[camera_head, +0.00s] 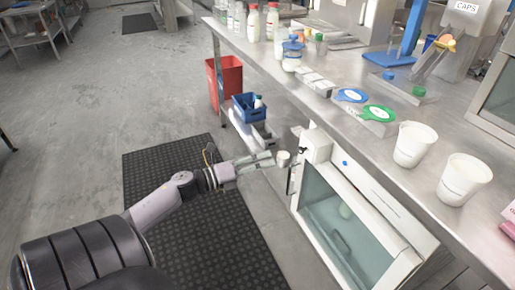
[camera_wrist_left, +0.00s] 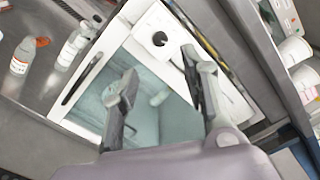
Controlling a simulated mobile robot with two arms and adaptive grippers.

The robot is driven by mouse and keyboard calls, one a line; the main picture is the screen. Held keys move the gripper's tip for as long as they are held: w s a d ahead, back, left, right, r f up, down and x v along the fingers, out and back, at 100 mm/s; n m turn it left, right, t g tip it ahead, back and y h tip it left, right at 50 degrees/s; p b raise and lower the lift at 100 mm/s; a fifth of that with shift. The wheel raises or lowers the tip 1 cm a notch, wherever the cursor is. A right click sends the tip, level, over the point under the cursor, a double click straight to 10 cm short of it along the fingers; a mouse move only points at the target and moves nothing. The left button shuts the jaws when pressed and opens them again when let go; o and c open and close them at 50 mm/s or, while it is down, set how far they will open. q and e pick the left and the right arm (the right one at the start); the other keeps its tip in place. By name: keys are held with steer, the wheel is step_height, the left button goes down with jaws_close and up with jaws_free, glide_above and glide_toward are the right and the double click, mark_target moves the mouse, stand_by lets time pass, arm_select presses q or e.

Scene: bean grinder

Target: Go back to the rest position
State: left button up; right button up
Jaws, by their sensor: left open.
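My left gripper (camera_head: 268,160) reaches out from the left in the head view, low beside the counter and near the upper left corner of a white glass-fronted machine (camera_head: 318,144). Its two fingers are apart with nothing seen between them. In the left wrist view the open left gripper (camera_wrist_left: 160,88) shows in front of the white machine (camera_wrist_left: 140,45), with its dark knob and glass front. Whether the fingers touch the machine cannot be told. My right gripper is not in either view.
A steel counter (camera_head: 330,102) runs along the right, with white cups (camera_head: 413,145), a green-rimmed lid (camera_head: 379,113) and bottles (camera_head: 253,22). A blue crate (camera_head: 249,108) and a red bin (camera_head: 225,82) stand below it. The floor at left is clear around a black mat (camera_head: 190,220).

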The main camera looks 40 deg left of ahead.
arm_select(q)
steer(key=shift+s+a, duration=0.2)
steer(key=shift+s, duration=0.4)
